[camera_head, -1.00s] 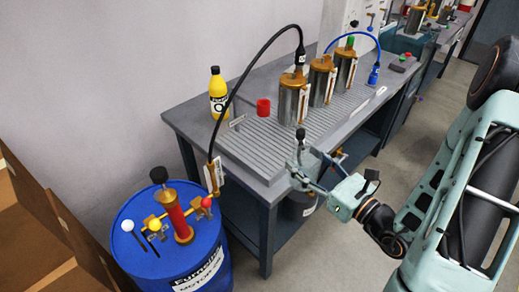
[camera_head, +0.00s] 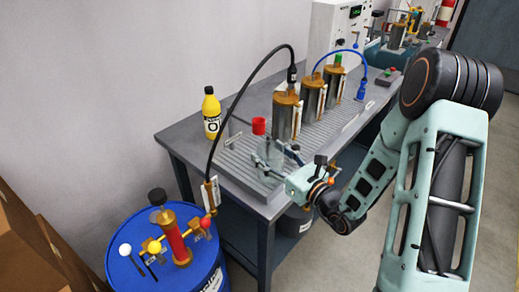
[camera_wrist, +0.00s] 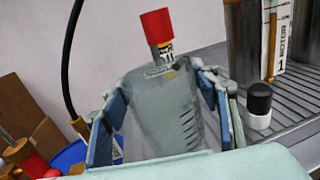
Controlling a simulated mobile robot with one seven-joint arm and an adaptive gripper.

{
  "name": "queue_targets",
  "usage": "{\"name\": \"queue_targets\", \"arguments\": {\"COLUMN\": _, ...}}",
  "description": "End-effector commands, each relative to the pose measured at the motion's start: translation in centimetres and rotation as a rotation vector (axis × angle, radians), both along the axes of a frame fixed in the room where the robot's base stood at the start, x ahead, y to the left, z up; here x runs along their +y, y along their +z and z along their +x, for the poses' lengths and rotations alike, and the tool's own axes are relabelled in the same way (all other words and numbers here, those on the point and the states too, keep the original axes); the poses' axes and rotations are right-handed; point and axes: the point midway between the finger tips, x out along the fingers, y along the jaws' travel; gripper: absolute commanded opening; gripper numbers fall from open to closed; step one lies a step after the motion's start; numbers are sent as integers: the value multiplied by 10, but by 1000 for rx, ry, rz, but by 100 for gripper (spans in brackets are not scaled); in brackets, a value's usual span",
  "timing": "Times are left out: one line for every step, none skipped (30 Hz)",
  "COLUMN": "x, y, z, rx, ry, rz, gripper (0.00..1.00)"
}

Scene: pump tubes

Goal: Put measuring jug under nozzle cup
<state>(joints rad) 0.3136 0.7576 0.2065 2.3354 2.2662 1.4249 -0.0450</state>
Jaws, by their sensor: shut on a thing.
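A clear, greyish measuring jug (camera_wrist: 165,115) with dark graduation marks fills the middle of the wrist view, between the fingers of my gripper (camera_wrist: 160,92). My gripper is shut on it. In the head view the see-through jug (camera_head: 268,152) is faint, at my gripper (camera_head: 276,168) by the near-left edge of the grooved bench. A red cup (camera_head: 258,126) is just behind it. In the wrist view a red thing (camera_wrist: 157,27) with a small label below it shows above the jug's rim. I cannot tell which part is the nozzle cup.
The grey bench (camera_head: 187,138) carries a yellow bottle (camera_head: 211,113) and several metal cylinders (camera_head: 286,118) with brass tops. A black hose (camera_head: 238,92) arches from the blue drum (camera_head: 125,265) to the nearest cylinder. A black-capped white piece (camera_wrist: 258,105) is right of the jug.

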Motion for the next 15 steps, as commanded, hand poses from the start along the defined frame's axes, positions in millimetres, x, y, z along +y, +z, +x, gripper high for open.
{"name": "queue_targets", "arguments": {"x": 5, "y": 0, "z": 5, "rx": -2, "ry": 2, "rz": 1, "gripper": 27}}
{"name": "queue_targets", "arguments": {"x": 6, "y": 0, "z": 7, "rx": -1, "ry": 1, "rz": 0, "gripper": 27}}
{"name": "queue_targets", "arguments": {"x": 8, "y": 0, "z": 8, "rx": -1, "ry": 1, "rz": -1, "gripper": 27}}
{"name": "queue_targets", "arguments": {"x": 8, "y": 0, "z": 9, "rx": -1, "ry": 1, "rz": -1, "gripper": 27}}
{"name": "queue_targets", "arguments": {"x": 9, "y": 0, "z": 11, "rx": -1, "ry": 1, "rz": -1, "gripper": 27}}
{"name": "queue_targets", "arguments": {"x": 11, "y": 0, "z": 13, "rx": -1, "ry": 1, "rz": 0, "gripper": 27}}
{"name": "queue_targets", "arguments": {"x": 12, "y": 0, "z": 15, "rx": -1, "ry": 1, "rz": 0, "gripper": 27}}
{"name": "queue_targets", "arguments": {"x": 15, "y": 1, "z": 17, "rx": -2, "ry": 1, "rz": 1, "gripper": 27}}
{"name": "queue_targets", "arguments": {"x": 19, "y": 1, "z": 21, "rx": -2, "ry": 2, "rz": 1, "gripper": 27}}
{"name": "queue_targets", "arguments": {"x": 22, "y": 0, "z": 24, "rx": -1, "ry": 3, "rz": 0, "gripper": 27}}
{"name": "queue_targets", "arguments": {"x": 26, "y": 0, "z": 29, "rx": -1, "ry": 3, "rz": 0, "gripper": 27}}
{"name": "queue_targets", "arguments": {"x": 30, "y": 0, "z": 34, "rx": -2, "ry": 2, "rz": 1, "gripper": 27}}
{"name": "queue_targets", "arguments": {"x": 35, "y": 0, "z": 38, "rx": -2, "ry": 3, "rz": 1, "gripper": 27}}
{"name": "queue_targets", "arguments": {"x": 36, "y": -3, "z": 40, "rx": 1, "ry": 2, "rz": 0, "gripper": 27}}
{"name": "queue_targets", "arguments": {"x": 34, "y": -12, "z": 39, "rx": 4, "ry": 0, "rz": 0, "gripper": 27}}
